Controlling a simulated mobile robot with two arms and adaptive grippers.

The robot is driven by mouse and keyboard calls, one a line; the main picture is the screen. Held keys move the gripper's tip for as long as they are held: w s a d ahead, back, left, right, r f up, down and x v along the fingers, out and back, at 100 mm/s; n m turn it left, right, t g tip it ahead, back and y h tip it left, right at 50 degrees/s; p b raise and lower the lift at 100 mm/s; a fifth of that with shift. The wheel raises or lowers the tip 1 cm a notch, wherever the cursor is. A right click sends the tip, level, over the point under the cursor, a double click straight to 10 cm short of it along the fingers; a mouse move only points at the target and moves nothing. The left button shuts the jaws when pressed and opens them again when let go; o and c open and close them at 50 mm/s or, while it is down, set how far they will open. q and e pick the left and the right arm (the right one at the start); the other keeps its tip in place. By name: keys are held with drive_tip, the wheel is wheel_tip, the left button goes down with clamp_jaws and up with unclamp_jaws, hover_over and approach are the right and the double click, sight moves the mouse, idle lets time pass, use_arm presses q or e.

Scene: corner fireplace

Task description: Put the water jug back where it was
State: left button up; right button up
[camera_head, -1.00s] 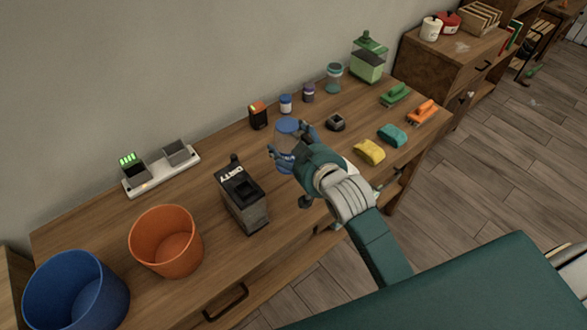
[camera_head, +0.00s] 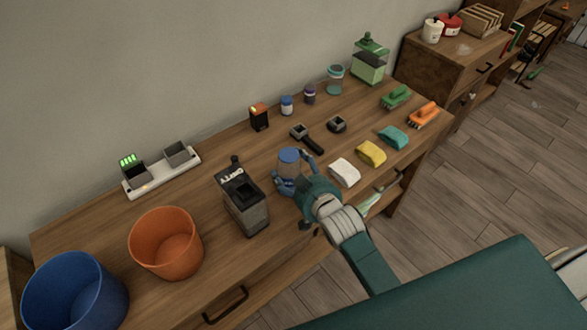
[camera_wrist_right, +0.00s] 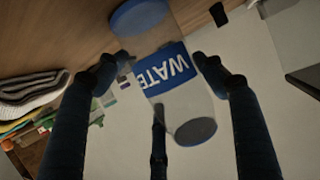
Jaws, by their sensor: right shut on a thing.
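The water jug (camera_head: 289,166) is a clear container with a blue lid, near the front of the desk, right of the black and grey box (camera_head: 243,204). My right gripper (camera_head: 297,177) is shut around the jug's sides. In the right wrist view, the jug's blue label (camera_wrist_right: 165,70) reads "WATE", with the rest turned away, and the fingers of my right gripper (camera_wrist_right: 162,72) lie on both sides of it. Whether the jug's base touches the desk is hidden by the hand. My left gripper is out of view.
White (camera_head: 344,172), yellow (camera_head: 371,153) and teal (camera_head: 393,137) cloths lie to the right. A black-handled tool (camera_head: 307,139) lies behind the jug. Small jars (camera_head: 287,106) stand along the wall. An orange bin (camera_head: 166,243) and a blue bin (camera_head: 75,290) stand left.

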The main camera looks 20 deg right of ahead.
drive_tip(key=shift+f, duration=0.15)
drive_tip(key=o, duration=1.3)
drive_tip(key=shift+o, duration=0.2)
drive_tip(key=shift+s+r, duration=0.15)
drive_tip(key=shift+r, duration=0.1)
drive_tip(key=v, duration=1.1)
drive_tip(key=shift+s+r+b, duration=0.2)
drive_tip(key=shift+s+b, duration=0.1)
drive_tip(key=shift+b, duration=0.05)
